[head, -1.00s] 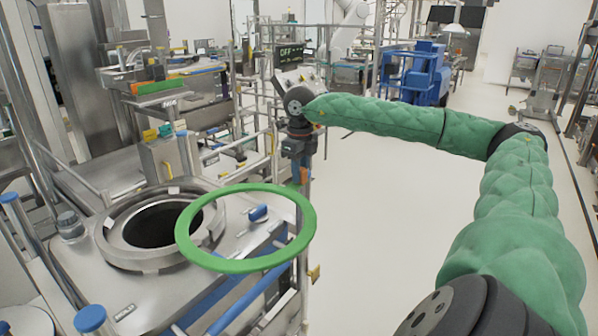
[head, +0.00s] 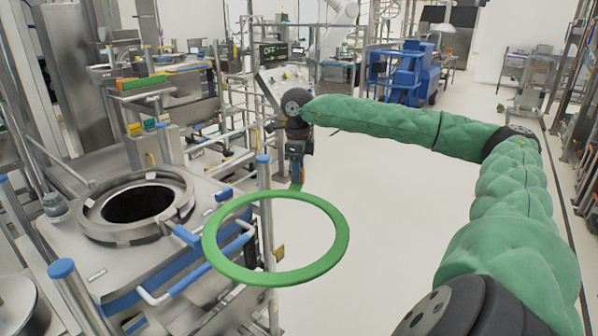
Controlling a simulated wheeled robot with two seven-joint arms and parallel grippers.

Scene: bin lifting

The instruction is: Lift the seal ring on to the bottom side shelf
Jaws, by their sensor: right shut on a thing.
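The seal ring is a large flat green ring (head: 340,250), held roughly level in the air. My right gripper (head: 297,186) is shut on its far edge. The arm, in a green padded sleeve, reaches in from the right. The ring hangs beside the right edge of a steel machine, partly in front of a blue-capped post and blue-ended handles. My left gripper is not in view. I cannot make out which part is the bottom side shelf.
The steel machine (head: 60,265) with a round dark opening (head: 140,204) stands at the left. A blue-capped post (head: 264,190) rises at its right edge. Clear pale floor (head: 400,190) lies to the right. A blue machine (head: 403,75) stands farther back.

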